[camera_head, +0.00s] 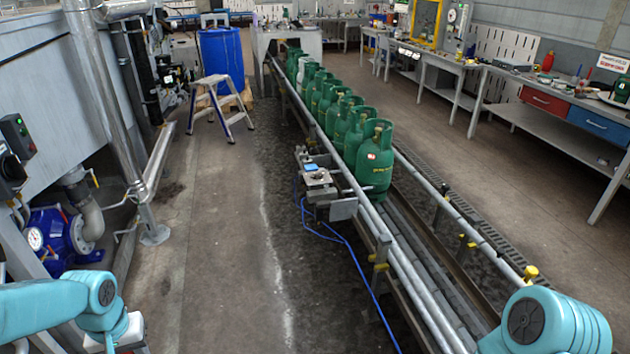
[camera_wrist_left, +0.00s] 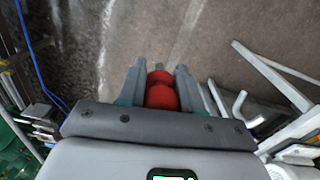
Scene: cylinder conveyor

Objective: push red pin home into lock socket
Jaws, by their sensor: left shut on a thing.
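In the left wrist view my left gripper (camera_wrist_left: 160,75) is shut on the red pin (camera_wrist_left: 161,95), a rounded red piece between its two grey fingers. The pin is held above the floor, apart from any other surface. In the head view my left arm shows at the lower left, but its fingers and the pin do not show. A grey metal lock device (camera_head: 318,180) is mounted at the conveyor's left side, beside the nearest cylinder; its socket is too small to make out. My right arm shows at the lower right, its gripper out of view.
A row of green gas cylinders (camera_head: 372,165) stands on the railed conveyor (camera_head: 425,290). A blue hose (camera_head: 345,250) hangs below the device. A step stool (camera_head: 220,95) and blue drum (camera_head: 222,60) stand farther back. The floor (camera_head: 225,240) left of the conveyor is clear.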

